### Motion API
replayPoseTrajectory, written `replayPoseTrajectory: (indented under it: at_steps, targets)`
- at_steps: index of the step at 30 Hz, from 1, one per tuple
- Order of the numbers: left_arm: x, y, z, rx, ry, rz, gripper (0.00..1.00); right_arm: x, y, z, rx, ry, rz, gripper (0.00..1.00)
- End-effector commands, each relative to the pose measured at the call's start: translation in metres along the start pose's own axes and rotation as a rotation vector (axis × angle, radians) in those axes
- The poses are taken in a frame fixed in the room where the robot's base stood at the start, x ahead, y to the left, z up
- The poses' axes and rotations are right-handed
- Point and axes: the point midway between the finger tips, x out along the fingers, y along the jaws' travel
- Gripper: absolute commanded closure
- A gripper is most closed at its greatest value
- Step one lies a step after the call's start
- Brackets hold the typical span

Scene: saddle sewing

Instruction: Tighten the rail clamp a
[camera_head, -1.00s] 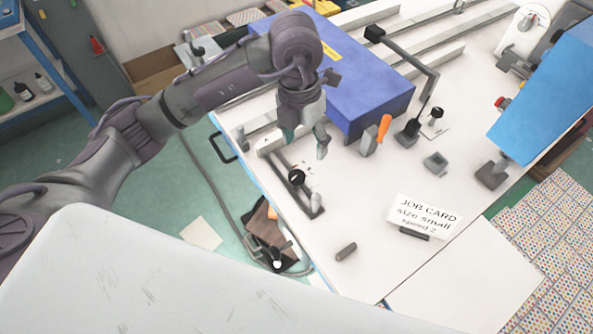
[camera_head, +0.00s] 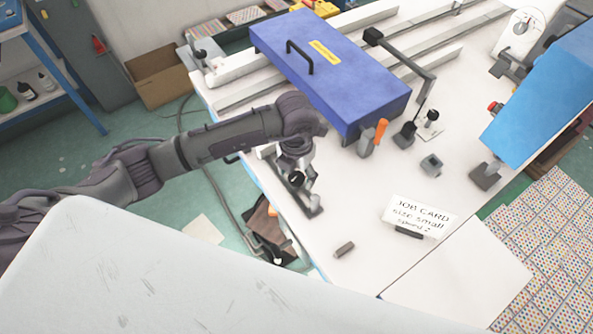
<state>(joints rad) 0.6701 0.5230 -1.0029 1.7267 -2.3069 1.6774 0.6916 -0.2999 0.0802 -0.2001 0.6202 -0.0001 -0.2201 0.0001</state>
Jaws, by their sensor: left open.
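A short dark rail (camera_head: 313,210) lies near the left edge of the white table. A clamp with a round black knob (camera_head: 297,178) sits on it; I take this to be a rail clamp, but no letter is readable. My left gripper (camera_head: 302,180) is open, pointing down right at the knob. Its fingers appear on either side of the knob, and I cannot tell whether they touch it. The gripper hides part of the clamp and the rail's far end. My right gripper is not in view.
A large blue box (camera_head: 335,75) with a black handle stands just behind my arm. An orange-handled tool (camera_head: 380,131) and a second black knob (camera_head: 432,114) are to the right. A job card (camera_head: 420,216) and a small grey cylinder (camera_head: 344,249) lie in front, with bare table between.

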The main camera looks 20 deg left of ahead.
Motion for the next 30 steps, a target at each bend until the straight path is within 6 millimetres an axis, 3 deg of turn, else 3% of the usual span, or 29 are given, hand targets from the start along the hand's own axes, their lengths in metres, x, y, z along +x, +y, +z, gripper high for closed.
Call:
replayPoseTrajectory:
  at_steps: [9, 20, 30]
  targets:
    - [0.0030, -0.0002, 0.0000, 0.001, -0.001, 0.000, 0.32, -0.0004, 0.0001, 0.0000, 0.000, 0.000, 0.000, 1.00]
    - [0.0026, -0.0001, 0.0000, 0.000, -0.001, 0.000, 0.92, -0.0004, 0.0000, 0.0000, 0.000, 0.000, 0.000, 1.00]
    - [0.0049, 0.0005, 0.0001, 0.051, -0.001, 0.001, 0.92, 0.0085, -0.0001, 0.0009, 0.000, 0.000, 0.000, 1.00]
